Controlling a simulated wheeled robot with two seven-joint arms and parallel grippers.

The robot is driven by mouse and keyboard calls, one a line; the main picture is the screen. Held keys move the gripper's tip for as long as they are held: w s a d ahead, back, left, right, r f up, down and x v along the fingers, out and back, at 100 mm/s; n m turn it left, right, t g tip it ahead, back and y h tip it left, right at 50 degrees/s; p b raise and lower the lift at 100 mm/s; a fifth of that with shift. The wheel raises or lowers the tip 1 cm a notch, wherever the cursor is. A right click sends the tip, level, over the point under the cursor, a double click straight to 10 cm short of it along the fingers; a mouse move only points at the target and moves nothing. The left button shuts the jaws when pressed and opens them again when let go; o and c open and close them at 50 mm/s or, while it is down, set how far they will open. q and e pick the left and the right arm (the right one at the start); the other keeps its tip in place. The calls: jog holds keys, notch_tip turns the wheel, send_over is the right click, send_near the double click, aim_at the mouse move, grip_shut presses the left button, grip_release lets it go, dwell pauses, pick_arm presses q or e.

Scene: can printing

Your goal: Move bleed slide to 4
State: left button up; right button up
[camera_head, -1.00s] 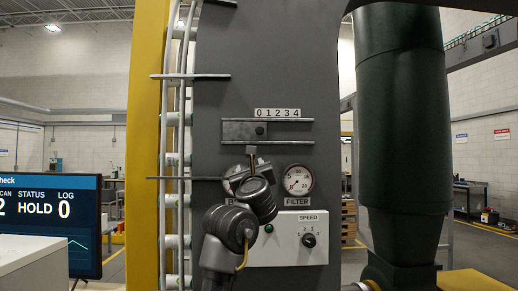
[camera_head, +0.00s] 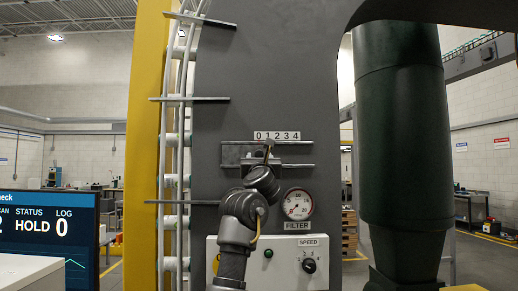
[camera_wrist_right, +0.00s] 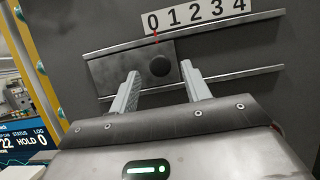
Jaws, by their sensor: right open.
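The bleed slide is a grey plate (camera_wrist_right: 108,72) with a round dark knob (camera_wrist_right: 160,66) between two horizontal rails. Its red pointer (camera_wrist_right: 155,37) stands under the 0 of the white 0–4 scale (camera_wrist_right: 199,16). In the head view the scale (camera_head: 277,135) shows above the rails, and the left part of the plate (camera_head: 232,153) is visible. My right gripper (camera_head: 266,153) covers the knob there. In the right wrist view my right gripper (camera_wrist_right: 161,74) is open, with one finger on each side of the knob's lower area. I cannot tell whether they touch. My left gripper is not in view.
Below the slide are a filter gauge (camera_head: 298,204) and a white panel (camera_head: 285,276) with a speed dial (camera_head: 309,265). Bars and pipes (camera_head: 172,150) run along the left edge. The rails (camera_wrist_right: 245,75) are clear right of the plate.

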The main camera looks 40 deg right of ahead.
jog(key=shift+p+x, duration=0.4)
jog(key=shift+x, duration=0.7)
grip_shut()
